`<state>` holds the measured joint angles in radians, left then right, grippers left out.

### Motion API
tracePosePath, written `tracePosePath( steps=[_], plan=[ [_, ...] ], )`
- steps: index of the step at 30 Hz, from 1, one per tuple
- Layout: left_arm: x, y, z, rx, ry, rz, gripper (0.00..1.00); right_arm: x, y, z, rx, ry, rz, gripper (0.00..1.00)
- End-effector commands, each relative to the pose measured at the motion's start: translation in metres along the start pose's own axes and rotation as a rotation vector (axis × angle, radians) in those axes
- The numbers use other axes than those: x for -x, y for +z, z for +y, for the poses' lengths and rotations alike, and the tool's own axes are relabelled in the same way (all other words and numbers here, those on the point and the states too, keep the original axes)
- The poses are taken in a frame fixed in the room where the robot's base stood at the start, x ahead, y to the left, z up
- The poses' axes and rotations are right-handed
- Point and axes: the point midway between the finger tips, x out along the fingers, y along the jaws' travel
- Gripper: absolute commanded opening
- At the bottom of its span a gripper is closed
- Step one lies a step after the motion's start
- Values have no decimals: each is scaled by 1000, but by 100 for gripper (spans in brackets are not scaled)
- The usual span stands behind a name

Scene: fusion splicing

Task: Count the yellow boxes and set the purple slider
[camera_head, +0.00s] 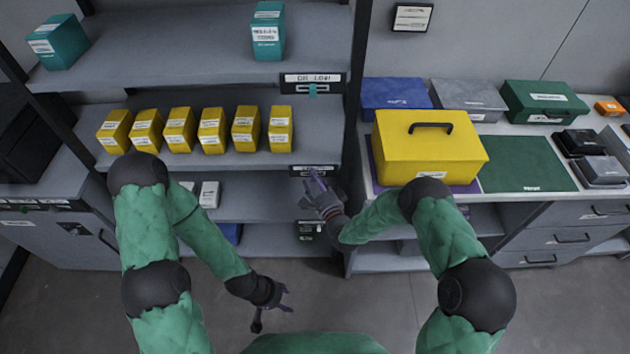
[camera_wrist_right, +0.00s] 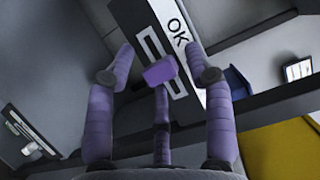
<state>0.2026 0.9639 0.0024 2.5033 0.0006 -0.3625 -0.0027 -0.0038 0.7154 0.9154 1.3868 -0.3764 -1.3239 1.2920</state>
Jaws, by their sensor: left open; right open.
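Several yellow boxes (camera_head: 212,131) with white labels stand in a row on the middle shelf of the rack. The purple slider (camera_wrist_right: 160,72) shows as a small block on a dark label plate (camera_wrist_right: 140,20) marked "OK" in the right wrist view. That plate is on the middle shelf's edge, at its right end. My right gripper (camera_head: 316,186) is open just below the plate. In the wrist view its fingers (camera_wrist_right: 163,85) spread to either side of the slider, with no visible grip on it. My left gripper (camera_head: 283,297) is open and empty, low in front of the rack.
Teal boxes (camera_head: 268,32) stand on the top shelf, whose label plate (camera_head: 312,84) carries a teal slider. A big yellow case (camera_head: 425,150) sits on the right counter near my right arm. The rack's upright post (camera_head: 352,110) is close to my right gripper.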

Motion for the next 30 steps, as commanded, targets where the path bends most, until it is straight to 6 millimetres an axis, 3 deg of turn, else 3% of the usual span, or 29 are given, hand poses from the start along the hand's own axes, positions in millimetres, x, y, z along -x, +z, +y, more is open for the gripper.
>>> tracePosePath(
  steps=[2,8,15,23,30],
  plan=[
    [0,0,0,0,0,0,53,0,0,0,0,0,0,53],
    [0,0,0,0,0,0,53,0,0,0,0,0,0,0],
    [0,0,0,0,0,0,53,0,1,0,1,0,-1,0],
    [-9,0,-3,0,0,0,53,-10,24,1,1,-1,-3,0],
    [-8,0,-3,0,0,0,53,-10,26,0,1,0,-4,0]
  ],
)
